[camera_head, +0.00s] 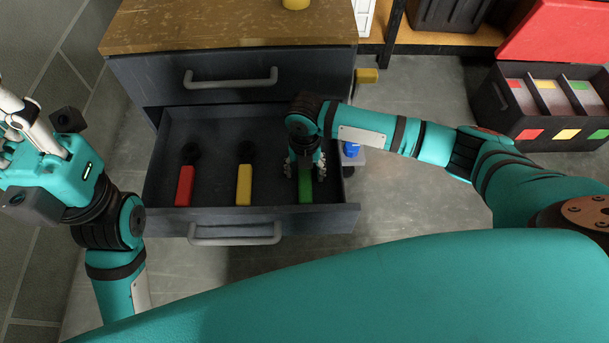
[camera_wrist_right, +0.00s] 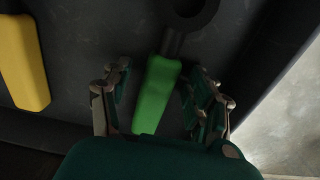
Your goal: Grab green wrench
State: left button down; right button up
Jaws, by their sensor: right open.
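The green wrench (camera_head: 306,188) lies in the open drawer (camera_head: 215,217), at its right end. Its handle is green and its head is dark. In the right wrist view the green wrench (camera_wrist_right: 156,95) lies between the spread fingers of my right gripper (camera_wrist_right: 160,105). My right gripper (camera_head: 305,167) is open, pointing down over the handle; whether the fingers touch it I cannot tell. In the head view my arm hides the wrench's head. My left gripper (camera_head: 8,125) is at the far left edge, partly cut off, away from the drawer, and its finger state is unclear.
A red wrench (camera_head: 185,185) and a yellow wrench (camera_head: 244,184) lie left in the same drawer; the yellow wrench (camera_wrist_right: 22,60) also shows in the wrist view. The drawer's right wall stands close to my right gripper. A dark bin (camera_head: 550,110) with coloured labels stands at right.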

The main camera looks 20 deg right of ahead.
jog(key=shift+f, duration=0.1)
grip_shut()
dwell(0.4)
